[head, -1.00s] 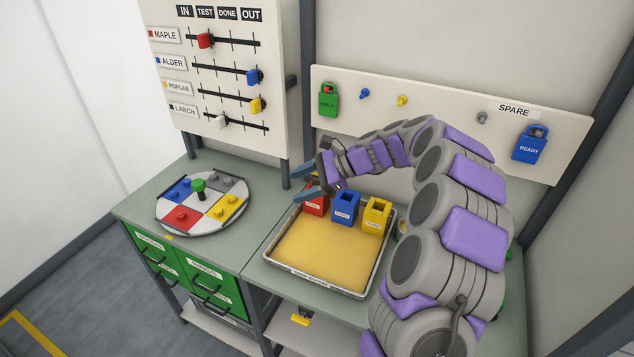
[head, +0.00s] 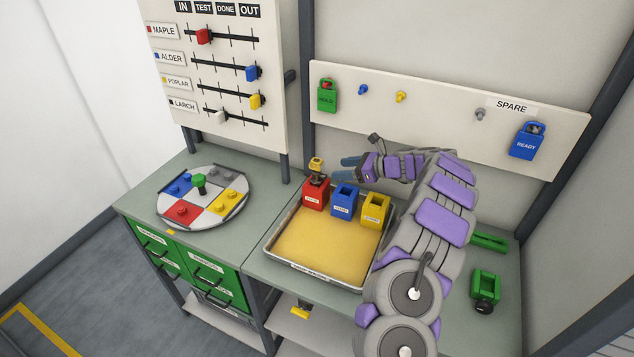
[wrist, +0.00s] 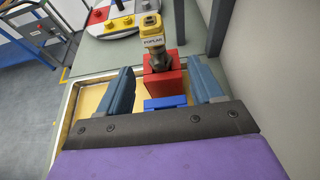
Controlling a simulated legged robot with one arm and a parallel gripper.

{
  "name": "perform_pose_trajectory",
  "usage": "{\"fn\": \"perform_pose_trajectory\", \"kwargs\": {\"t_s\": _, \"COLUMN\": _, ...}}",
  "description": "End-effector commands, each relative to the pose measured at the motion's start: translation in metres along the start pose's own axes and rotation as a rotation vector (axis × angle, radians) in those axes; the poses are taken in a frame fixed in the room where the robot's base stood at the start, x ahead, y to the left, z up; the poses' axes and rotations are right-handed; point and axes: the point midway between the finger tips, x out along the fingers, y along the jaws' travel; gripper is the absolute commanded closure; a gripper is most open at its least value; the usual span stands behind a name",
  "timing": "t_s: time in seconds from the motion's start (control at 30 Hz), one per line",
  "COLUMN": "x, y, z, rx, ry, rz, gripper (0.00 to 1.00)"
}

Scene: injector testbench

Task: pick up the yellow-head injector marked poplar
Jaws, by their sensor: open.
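The yellow-head injector (head: 316,168) stands upright in the red block holder (head: 315,196) at the back left of the tray. In the wrist view the injector (wrist: 152,30) has a yellow head, a dark lower part and a label reading POPLAR, and the red holder (wrist: 165,83) is below it. My gripper (head: 348,168) is open, just right of the injector in the head view. In the wrist view my gripper (wrist: 165,82) has its two blue fingers spread wide, with the injector beyond the tips, between their lines. Nothing is held.
The blue holder (head: 345,201) and yellow holder (head: 374,211) stand beside the red one, both with empty tops. The tray (head: 325,278) has a bare yellow floor in front. A round coloured turntable (head: 232,209) lies left. The board (head: 450,116) rises behind.

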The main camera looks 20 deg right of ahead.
Motion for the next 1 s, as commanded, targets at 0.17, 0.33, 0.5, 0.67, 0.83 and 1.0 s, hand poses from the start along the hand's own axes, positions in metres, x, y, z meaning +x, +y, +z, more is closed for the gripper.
{"fn": "perform_pose_trajectory", "kwargs": {"t_s": 0.17, "x": 0.036, "y": 0.0, "z": -0.004, "rx": 0.0, "ry": 0.002, "rz": 0.0, "gripper": 0.34}}
{"fn": "perform_pose_trajectory", "kwargs": {"t_s": 0.33, "x": 0.06, "y": -0.001, "z": -0.002, "rx": -0.002, "ry": 0.001, "rz": -0.001, "gripper": 0.34}}
{"fn": "perform_pose_trajectory", "kwargs": {"t_s": 0.5, "x": 0.068, "y": -0.001, "z": 0.0, "rx": -0.001, "ry": -0.002, "rz": -0.002, "gripper": 0.34}}
{"fn": "perform_pose_trajectory", "kwargs": {"t_s": 0.67, "x": 0.079, "y": 0.001, "z": -0.002, "rx": -0.001, "ry": -0.001, "rz": 0.0, "gripper": 0.34}}
{"fn": "perform_pose_trajectory", "kwargs": {"t_s": 0.83, "x": 0.104, "y": 0.005, "z": -0.004, "rx": -0.002, "ry": 0.0, "rz": 0.001, "gripper": 0.34}}
{"fn": "perform_pose_trajectory", "kwargs": {"t_s": 1.0, "x": 0.12, "y": 0.004, "z": -0.003, "rx": -0.002, "ry": 0.001, "rz": -0.003, "gripper": 0.34}}
